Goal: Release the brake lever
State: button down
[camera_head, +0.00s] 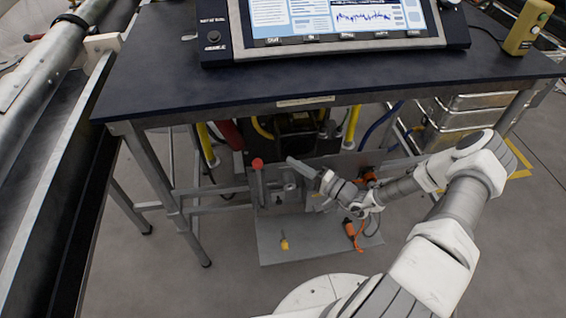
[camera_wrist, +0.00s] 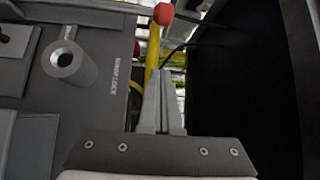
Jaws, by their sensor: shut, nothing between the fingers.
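A red knob (camera_head: 257,163) tops an upright lever on the left side of the grey machine plate, under the table. I take it as the brake lever. In the wrist view the red knob (camera_wrist: 163,14) is at the top centre, beyond my fingertips, with a yellow bar running below it. I cannot tell whether that bar is its shaft. My gripper (camera_head: 291,161) is to the right of the knob and apart from it. In the wrist view my gripper (camera_wrist: 163,73) has its fingers together and empty, pointing toward the knob. The lever's lower part is hidden there.
A grey hollow cylinder (camera_wrist: 68,57) stands on a panel with white lettering, left of my fingers. The dark table (camera_head: 160,70) overhangs the machine, and its leg (camera_head: 155,175) stands to the left. The grey base plate (camera_head: 300,235) carries a small yellow part (camera_head: 284,243).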

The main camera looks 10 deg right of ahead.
jog(key=w+a+b, duration=0.2)
jog(key=a, duration=0.6)
jog(key=shift+w, duration=0.4)
jog(key=shift+r, duration=0.1)
jog(key=shift+s, duration=0.1)
